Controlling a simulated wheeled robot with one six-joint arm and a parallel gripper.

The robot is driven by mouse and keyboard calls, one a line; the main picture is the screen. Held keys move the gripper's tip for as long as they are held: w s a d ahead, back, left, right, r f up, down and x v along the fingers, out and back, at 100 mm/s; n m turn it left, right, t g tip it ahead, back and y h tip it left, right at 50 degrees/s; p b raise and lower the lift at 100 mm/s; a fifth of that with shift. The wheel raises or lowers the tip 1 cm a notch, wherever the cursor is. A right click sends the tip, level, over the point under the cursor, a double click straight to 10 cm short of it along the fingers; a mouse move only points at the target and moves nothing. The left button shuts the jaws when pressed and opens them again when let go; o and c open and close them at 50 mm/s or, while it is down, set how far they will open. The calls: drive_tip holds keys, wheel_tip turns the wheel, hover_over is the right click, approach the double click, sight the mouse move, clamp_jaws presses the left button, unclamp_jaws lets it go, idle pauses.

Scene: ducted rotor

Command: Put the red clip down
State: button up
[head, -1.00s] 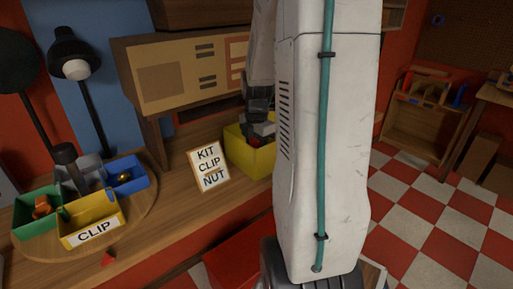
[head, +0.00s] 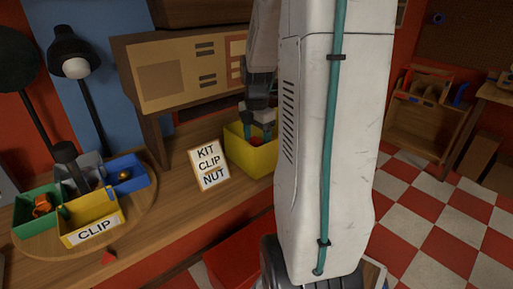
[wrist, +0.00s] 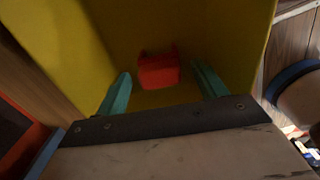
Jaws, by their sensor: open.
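The red clip (wrist: 158,71) lies inside the yellow bin (wrist: 45,40), at its bottom, in the wrist view. My gripper (wrist: 163,84) is open, its two teal fingers spread on either side of the clip with visible gaps, so it does not hold it. In the head view, my gripper (head: 258,135) reaches down into the yellow bin (head: 253,158) on the bench. The bin's front wall hides most of its inside there.
A sign reading KIT, CLIP, NUT (head: 209,166) stands just left of the bin. A round wooden tray (head: 150,200) at left carries several coloured bins, including a yellow one labelled CLIP (head: 88,217). A black lamp (head: 75,66) stands behind. The bench between is mostly clear.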

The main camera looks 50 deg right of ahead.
sight(256, 139)
wheel_tip(256, 139, up, 9)
drive_tip(key=shift+f, duration=0.1)
drive_tip(key=s+a+r+m, duration=0.1)
drive_tip(key=s+a+m, duration=0.15)
drive_tip(key=a, duration=0.55)
drive_tip(key=s+a+r+m+t, duration=0.15)
drive_tip(key=a+m, duration=0.25)
drive_tip(key=a, duration=0.4)
drive_tip(key=s+a+r+m+g, duration=0.1)
drive_tip(key=s+a+m, duration=0.25)
drive_tip(key=a, duration=0.35)
drive_tip(key=s+a+f+m, duration=0.2)
drive_tip(key=s+a+m, duration=0.3)
drive_tip(key=a, duration=0.1)
drive_tip(key=shift+s+f+t, duration=0.3)
drive_tip(key=shift+t, duration=0.05)
drive_tip(key=shift+a, duration=0.1)
